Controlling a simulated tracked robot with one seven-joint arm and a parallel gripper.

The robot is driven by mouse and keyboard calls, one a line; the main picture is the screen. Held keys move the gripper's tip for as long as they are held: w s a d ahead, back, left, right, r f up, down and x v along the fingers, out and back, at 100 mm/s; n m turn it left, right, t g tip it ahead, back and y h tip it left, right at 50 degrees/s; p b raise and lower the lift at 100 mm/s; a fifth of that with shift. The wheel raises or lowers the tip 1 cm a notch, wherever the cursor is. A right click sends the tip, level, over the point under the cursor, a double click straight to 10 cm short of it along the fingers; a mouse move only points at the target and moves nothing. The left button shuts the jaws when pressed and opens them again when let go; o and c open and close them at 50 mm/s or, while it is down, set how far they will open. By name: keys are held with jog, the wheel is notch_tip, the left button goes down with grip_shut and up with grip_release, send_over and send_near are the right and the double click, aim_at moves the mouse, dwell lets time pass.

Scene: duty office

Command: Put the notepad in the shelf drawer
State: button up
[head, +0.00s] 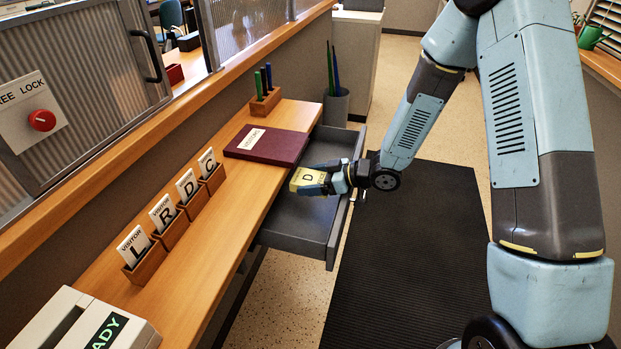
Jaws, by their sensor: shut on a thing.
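A yellow notepad (307,180) marked with a letter D is held in my gripper (325,180). The gripper is shut on it and covers its right side. The notepad shows over the open grey shelf drawer (291,239), which is pulled out from under the wooden shelf. I cannot tell whether the notepad touches the drawer floor. The visible front part of the drawer is empty.
A dark red visitors book (267,146) lies on the wooden shelf (197,262) beside the drawer. Several visitor cards stand in wooden holders (146,265) along the shelf. A pen block (265,103) and a grey bin (336,107) are farther back. A black mat (411,265) covers the floor at right.

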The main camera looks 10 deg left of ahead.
jog(key=shift+f, duration=0.1)
jog(key=o, duration=1)
jog(key=shift+w, duration=0.1)
jog(key=shift+r, duration=0.65)
jog(key=v, duration=1.2)
jog(key=shift+f, duration=0.1)
